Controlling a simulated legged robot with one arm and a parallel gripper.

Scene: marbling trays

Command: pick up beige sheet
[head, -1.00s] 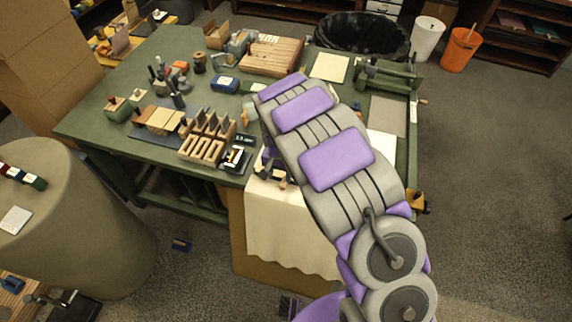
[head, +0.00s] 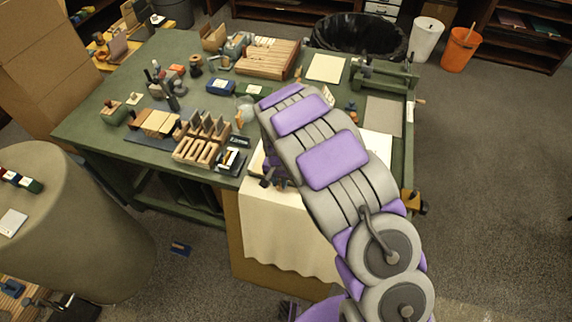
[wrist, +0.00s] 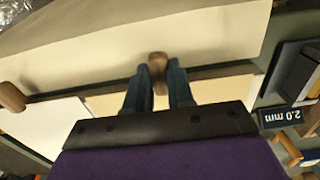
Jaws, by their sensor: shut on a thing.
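A beige sheet (wrist: 215,88) lies at the table's front edge, partly hidden by my gripper in the wrist view. A small part of a pale surface (head: 257,160) shows beside my gripper in the head view; I cannot tell if it is the same sheet. My gripper (wrist: 158,88) has its two dark blue fingers shut on a brown wooden knob (wrist: 158,62) at the sheet's front edge. I cannot tell how the knob joins the sheet. In the head view my gripper (head: 270,182) is low over the front edge, mostly hidden by my arm.
A cream cloth (head: 290,228) hangs down the table's front. A paler sheet (wrist: 45,125) lies beside the beige one. A wooden rack (head: 203,140) and a black 2.0 mm label (wrist: 281,116) are close by. More sheets (head: 325,67) lie farther back.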

